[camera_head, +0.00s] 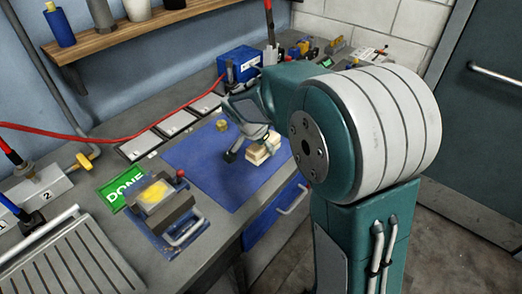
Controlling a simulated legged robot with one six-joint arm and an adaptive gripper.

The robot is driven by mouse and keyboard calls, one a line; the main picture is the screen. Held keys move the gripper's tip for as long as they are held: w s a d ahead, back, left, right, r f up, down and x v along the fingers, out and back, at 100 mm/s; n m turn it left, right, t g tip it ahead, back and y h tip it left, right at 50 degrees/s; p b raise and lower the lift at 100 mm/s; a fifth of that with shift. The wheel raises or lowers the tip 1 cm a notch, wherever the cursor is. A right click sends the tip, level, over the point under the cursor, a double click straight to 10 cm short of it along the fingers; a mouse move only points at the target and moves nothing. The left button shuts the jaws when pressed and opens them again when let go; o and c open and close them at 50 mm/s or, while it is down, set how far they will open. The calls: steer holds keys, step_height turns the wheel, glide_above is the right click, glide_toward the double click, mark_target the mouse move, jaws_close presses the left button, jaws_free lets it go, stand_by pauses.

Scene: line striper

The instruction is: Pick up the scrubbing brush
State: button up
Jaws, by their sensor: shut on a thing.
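The scrubbing brush (265,149) looks like a small cream and tan block, at the right part of the blue mat on the workbench. My gripper (248,150) reaches down to it from above and is shut on it. One dark fingertip shows at the left of the brush; the other is hard to make out. I cannot tell whether the brush touches the mat or is slightly above it.
The blue mat (198,160) is mostly bare, with a small brass-coloured piece (222,125) at its back. A clamp-like fixture with a yellow pad (155,193) and a green DONE sign (125,187) stand left. A blue box (240,64) stands behind.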

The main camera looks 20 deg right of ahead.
steer(key=s+r, duration=0.7)
steer(key=s, duration=0.4)
steer(key=shift+s, duration=0.35)
steer(key=o, duration=0.6)
steer(key=c, duration=0.4)
